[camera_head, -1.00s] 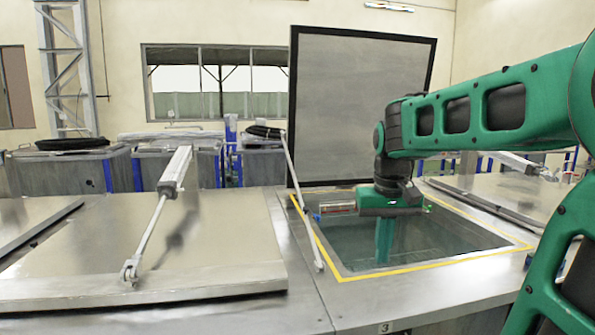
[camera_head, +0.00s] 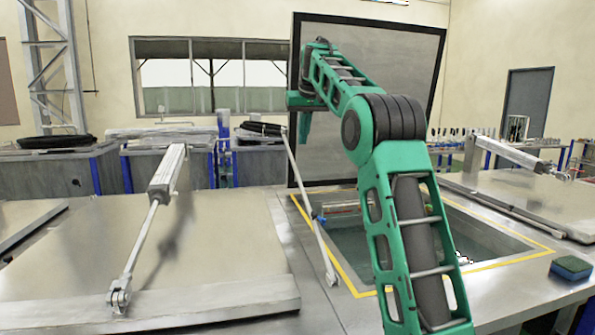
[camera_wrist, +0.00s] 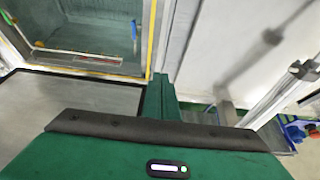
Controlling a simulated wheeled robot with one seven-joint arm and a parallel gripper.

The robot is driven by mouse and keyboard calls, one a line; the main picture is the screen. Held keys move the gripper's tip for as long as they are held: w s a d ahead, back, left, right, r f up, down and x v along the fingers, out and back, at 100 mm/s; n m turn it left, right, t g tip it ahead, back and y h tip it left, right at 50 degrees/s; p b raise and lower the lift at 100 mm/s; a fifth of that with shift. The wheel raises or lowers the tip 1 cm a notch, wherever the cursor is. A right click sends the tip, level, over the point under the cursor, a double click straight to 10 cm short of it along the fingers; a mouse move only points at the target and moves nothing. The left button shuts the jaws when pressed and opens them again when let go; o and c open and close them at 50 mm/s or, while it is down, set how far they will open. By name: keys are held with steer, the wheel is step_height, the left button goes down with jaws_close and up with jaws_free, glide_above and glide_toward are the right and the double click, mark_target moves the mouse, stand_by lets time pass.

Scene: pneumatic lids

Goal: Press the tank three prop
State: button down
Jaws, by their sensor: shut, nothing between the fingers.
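The tank three prop (camera_head: 308,208) is a thin pale rod leaning at the left side of the open tank (camera_head: 470,235). Its foot is near the yellow-edged rim and its top reaches the left edge of the raised lid (camera_head: 395,75). The lid stands nearly upright, grey with a dark frame. My gripper (camera_head: 304,128) is shut and empty, pointing down near the prop's upper end; I cannot tell whether it touches. In the wrist view, my gripper (camera_wrist: 161,98) shows as a green block, with the tank opening (camera_wrist: 90,30) at upper left.
A closed lid (camera_head: 130,250) with its own pale cylinder prop (camera_head: 168,172) lies to the left. Another closed lid (camera_head: 520,200) lies to the right. Grey bins (camera_head: 60,175) stand behind.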

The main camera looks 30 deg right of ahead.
steer(key=shift+w+d+r, duration=0.1)
steer(key=shift+w+d, duration=0.05)
steer(key=shift+d, duration=0.05)
steer(key=shift+d, duration=0.1)
glide_toward(299, 177)
steer(key=x, duration=0.4)
steer(key=w+x, duration=0.1)
steer(key=x, duration=0.1)
steer(key=shift+w+d, duration=0.15)
steer(key=shift+d, duration=0.15)
steer(key=shift+w, duration=0.1)
steer(key=shift+g, duration=0.7)
steer(key=x, duration=1.4)
steer(key=shift+a, duration=0.25)
